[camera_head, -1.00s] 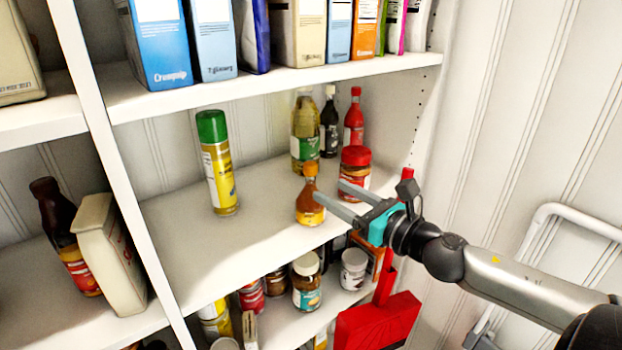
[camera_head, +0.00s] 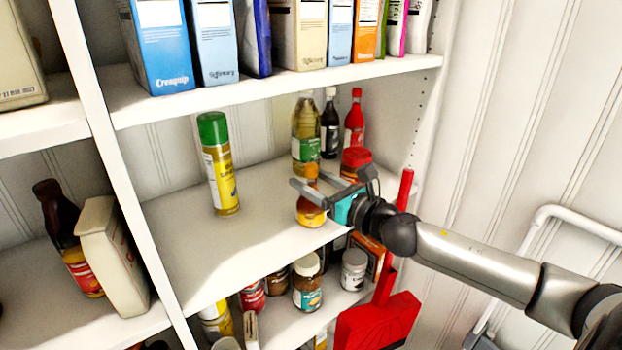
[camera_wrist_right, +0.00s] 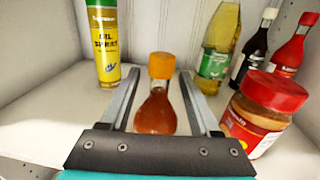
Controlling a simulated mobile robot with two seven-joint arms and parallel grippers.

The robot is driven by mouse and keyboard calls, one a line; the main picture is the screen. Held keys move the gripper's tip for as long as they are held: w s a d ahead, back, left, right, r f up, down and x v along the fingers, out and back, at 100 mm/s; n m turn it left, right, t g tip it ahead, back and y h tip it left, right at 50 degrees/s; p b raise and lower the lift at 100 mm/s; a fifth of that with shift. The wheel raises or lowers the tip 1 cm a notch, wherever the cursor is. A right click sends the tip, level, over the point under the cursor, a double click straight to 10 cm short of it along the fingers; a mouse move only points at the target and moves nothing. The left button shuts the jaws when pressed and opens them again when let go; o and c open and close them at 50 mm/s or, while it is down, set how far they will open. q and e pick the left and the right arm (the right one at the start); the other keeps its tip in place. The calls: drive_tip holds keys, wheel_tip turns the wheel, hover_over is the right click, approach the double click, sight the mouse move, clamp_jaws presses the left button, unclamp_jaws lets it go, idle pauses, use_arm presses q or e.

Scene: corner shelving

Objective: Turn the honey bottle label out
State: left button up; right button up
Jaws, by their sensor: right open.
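The honey bottle (camera_head: 309,213) is a small amber bottle with an orange cap, upright near the front edge of the middle shelf. Part of it is hidden behind my gripper in the head view. In the right wrist view the honey bottle (camera_wrist_right: 155,112) stands between the two fingers, and no label shows on the side facing that camera. My right gripper (camera_head: 308,190) is open, with one finger on each side of the bottle. I cannot tell whether either finger touches it. My left gripper is not in view.
A peanut butter jar (camera_wrist_right: 262,112) with a red lid stands close to the right finger. An oil spray can (camera_head: 218,165) stands to the left. A tall oil bottle (camera_head: 305,135), a dark bottle (camera_head: 330,125) and a red bottle (camera_head: 354,122) stand behind. Shelf space left of the honey is clear.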

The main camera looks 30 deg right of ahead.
drive_tip(key=shift+w, duration=0.15)
clamp_jaws()
idle(0.6)
idle(0.9)
